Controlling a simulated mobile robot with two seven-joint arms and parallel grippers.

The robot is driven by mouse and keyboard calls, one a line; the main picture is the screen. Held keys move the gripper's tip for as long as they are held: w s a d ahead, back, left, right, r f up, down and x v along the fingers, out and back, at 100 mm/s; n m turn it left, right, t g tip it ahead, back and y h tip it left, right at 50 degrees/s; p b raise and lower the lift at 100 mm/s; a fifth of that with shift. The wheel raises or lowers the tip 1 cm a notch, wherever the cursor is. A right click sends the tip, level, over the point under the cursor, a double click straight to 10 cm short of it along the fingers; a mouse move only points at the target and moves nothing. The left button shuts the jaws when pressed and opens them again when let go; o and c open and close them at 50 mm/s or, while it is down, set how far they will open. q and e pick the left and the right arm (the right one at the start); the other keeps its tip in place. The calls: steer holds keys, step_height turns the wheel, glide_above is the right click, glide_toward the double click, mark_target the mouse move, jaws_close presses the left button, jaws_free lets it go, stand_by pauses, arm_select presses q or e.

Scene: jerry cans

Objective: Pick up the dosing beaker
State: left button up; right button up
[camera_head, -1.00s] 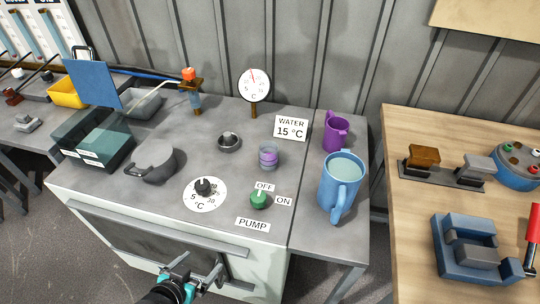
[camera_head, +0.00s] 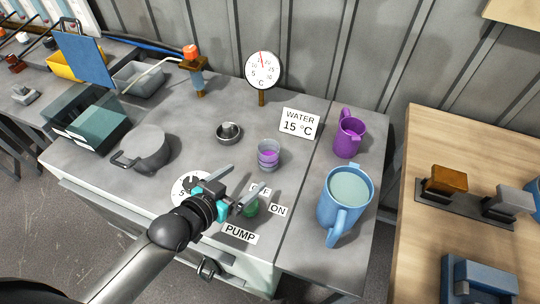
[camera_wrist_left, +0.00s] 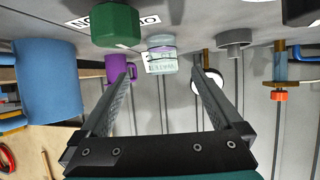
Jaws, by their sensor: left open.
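The dosing beaker, which I take to be the small clear cup with a purple band (camera_head: 268,155), stands upright on the grey worktop. My left gripper (camera_head: 250,178) is open, just in front of it, above the dial and pump area. In the left wrist view, which shows the scene upside down, the beaker (camera_wrist_left: 161,55) appears beyond and between the two open fingertips (camera_wrist_left: 160,74). Nothing is between the fingers. My right gripper is not in view.
A green pump knob (camera_head: 250,208) sits below the left fingers. A blue jug (camera_head: 345,190) and a purple jug (camera_head: 349,135) stand to the right. A grey pot (camera_head: 146,147) is at left, a small metal cup (camera_head: 228,132) behind, a water sign (camera_head: 299,123) behind right.

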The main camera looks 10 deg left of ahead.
mark_target(263, 162)
arm_select(q)
steer(key=b+x, duration=0.1)
steer(key=x, duration=0.6)
steer(key=shift+b+x, duration=1.15)
steer(key=shift+x, duration=1.4)
steer(key=shift+w+a+r, duration=0.15)
steer(key=shift+a, duration=0.05)
steer(key=shift+c, duration=0.2)
steer(key=c, duration=1.4)
